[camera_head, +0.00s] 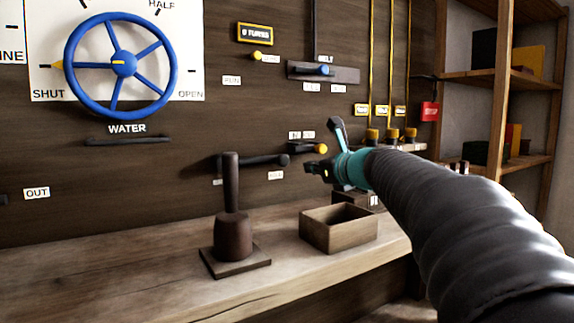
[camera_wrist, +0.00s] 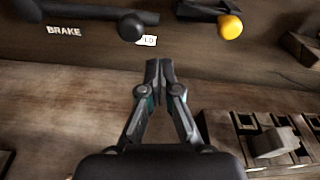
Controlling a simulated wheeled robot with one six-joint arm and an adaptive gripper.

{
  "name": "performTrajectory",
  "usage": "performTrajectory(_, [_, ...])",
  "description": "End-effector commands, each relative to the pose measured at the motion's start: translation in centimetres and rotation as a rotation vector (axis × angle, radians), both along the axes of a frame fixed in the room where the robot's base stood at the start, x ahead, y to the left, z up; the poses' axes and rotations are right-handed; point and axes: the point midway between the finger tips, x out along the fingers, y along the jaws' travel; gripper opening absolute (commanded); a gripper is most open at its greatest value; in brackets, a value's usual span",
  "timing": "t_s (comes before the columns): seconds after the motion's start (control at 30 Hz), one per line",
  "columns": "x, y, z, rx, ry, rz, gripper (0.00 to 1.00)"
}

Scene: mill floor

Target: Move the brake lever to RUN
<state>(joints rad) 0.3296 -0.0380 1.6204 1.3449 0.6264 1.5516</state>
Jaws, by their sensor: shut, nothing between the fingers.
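The brake lever (camera_head: 255,160) is a dark bar lying about level on the wall panel, with a black ball at its right end. A small white label (camera_head: 275,175) sits just below the ball. The RUN label (camera_head: 231,80) is higher on the panel. In the wrist view the lever's black ball (camera_wrist: 131,27) is at the upper middle, beside a partly hidden label ending in "LD", with the BRAKE label (camera_wrist: 64,30) to the left. My gripper (camera_head: 318,171) is right of the ball; its fingertips (camera_wrist: 158,68) are together, empty and apart from the lever.
A yellow-knobbed lever (camera_head: 318,149) is close above my gripper. A wooden mallet-like object (camera_head: 232,225) stands on the bench (camera_head: 120,270) in front of the lever's left part. An open wooden box (camera_head: 328,238) sits below my gripper. A blue wheel (camera_head: 122,63) is at upper left.

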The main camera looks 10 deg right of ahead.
Motion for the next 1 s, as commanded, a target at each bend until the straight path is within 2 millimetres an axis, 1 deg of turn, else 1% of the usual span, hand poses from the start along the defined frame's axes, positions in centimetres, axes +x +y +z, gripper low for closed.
performTrajectory(0.33, [0.0, 0.0, 0.0, -0.001, 0.0, 0.0, 0.0])
performTrajectory(0.47, [0.7, 0.2, -0.1, -0.001, 0.0, 0.001, 0.0])
performTrajectory(0.57, [1.9, 0.6, -0.3, -0.001, 0.002, 0.004, 0.0])
performTrajectory(0.8, [5.8, 1.8, -0.9, -0.001, 0.001, 0.003, 0.0])
performTrajectory(1.0, [8.3, 2.5, -1.2, -0.002, 0.001, 0.001, 0.0])
